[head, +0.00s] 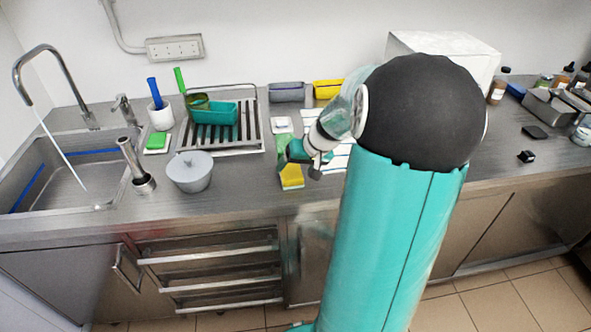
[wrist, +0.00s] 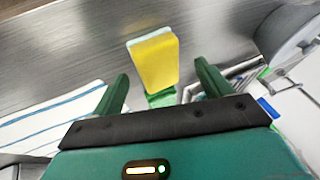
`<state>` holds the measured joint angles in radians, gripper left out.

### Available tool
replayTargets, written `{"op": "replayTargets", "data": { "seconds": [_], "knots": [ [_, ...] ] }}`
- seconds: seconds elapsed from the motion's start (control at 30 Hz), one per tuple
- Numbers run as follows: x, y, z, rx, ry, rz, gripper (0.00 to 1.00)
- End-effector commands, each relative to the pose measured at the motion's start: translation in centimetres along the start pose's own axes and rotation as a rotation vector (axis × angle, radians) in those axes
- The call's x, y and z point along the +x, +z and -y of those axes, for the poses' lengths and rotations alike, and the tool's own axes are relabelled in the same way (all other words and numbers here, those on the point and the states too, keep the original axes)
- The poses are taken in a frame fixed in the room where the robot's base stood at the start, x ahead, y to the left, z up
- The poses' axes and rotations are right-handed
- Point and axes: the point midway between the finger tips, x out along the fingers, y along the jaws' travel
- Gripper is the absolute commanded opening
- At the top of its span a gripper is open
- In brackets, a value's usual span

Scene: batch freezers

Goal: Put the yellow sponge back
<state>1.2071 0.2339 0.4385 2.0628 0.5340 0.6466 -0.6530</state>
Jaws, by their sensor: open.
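The yellow sponge (head: 291,178) lies on the steel counter near its front edge in the head view. In the wrist view the yellow sponge (wrist: 154,63) shows a broad yellow face and a pale bluish edge. My gripper (head: 302,164) is low over the counter close by the sponge and partly covers it in the head view. In the wrist view my gripper (wrist: 161,72) is open, with the sponge framed between and beyond its two fingers. A green item (wrist: 161,98) shows just below the sponge there; I cannot tell whether they touch.
A striped towel (head: 338,153) lies right of my gripper. The sink (head: 70,170) is far left. Grey (head: 287,92) and yellow (head: 328,89) items line the wall.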

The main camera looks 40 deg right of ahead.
Motion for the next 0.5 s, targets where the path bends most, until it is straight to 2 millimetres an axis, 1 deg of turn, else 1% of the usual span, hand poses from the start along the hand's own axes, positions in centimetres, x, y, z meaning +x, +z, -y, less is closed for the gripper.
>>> {"op": "replayTargets", "data": {
  "seconds": [0.03, 0.3, 0.4, 0.5],
  "knots": [
    [-1.1, -0.1, 0.0, -0.001, 0.004, -0.005, 0.78],
    [-7.0, -0.1, 0.0, -0.001, 0.004, -0.006, 0.78],
    [-8.7, -0.1, 0.0, -0.001, 0.002, -0.004, 0.78],
    [-9.7, 0.0, 0.0, 0.000, 0.001, -0.002, 0.78]
  ]
}}
